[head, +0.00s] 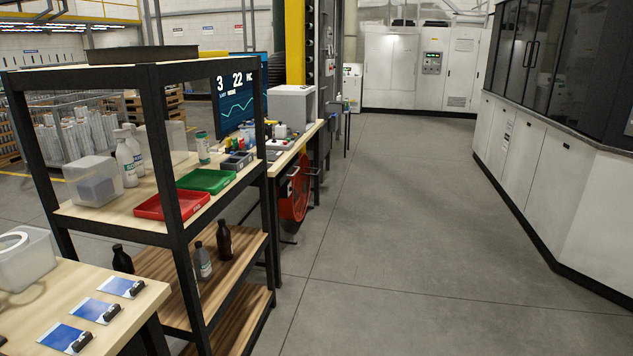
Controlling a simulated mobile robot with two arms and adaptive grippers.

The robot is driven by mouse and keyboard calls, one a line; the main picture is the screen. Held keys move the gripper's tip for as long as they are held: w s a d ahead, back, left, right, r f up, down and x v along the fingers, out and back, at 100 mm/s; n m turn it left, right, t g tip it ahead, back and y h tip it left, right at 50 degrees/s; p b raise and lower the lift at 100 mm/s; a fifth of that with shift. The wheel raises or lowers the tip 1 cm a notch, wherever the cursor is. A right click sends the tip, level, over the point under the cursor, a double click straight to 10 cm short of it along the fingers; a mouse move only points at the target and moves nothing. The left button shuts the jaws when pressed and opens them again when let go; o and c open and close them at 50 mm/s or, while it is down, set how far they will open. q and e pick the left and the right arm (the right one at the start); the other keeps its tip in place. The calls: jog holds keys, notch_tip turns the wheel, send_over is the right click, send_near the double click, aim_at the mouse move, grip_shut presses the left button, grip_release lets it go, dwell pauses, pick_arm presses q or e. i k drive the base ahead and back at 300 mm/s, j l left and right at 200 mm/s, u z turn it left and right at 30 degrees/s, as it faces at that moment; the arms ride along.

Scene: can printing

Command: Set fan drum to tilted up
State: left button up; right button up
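A round orange-red drum (296,194), which looks like the fan drum, stands low beside the workbench (290,150), just past the black shelf rack. I see it nearly edge-on and partly hidden by the rack and bench, so its tilt cannot be told. Neither of my grippers shows in the head view.
A black shelf rack (150,130) with a red tray (171,204), a green tray (207,181) and bottles stands at left. A wooden table (50,290) is at front left. White cabinets (545,165) line the right. The grey floor (400,230) between is clear.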

aim_at(294, 208)
jog(key=i+j+z, duration=0.1)
jog(key=i+z, duration=0.4)
jog(key=i, duration=1.75)
jog(key=i+u, duration=0.15)
jog(key=i, duration=1.95)
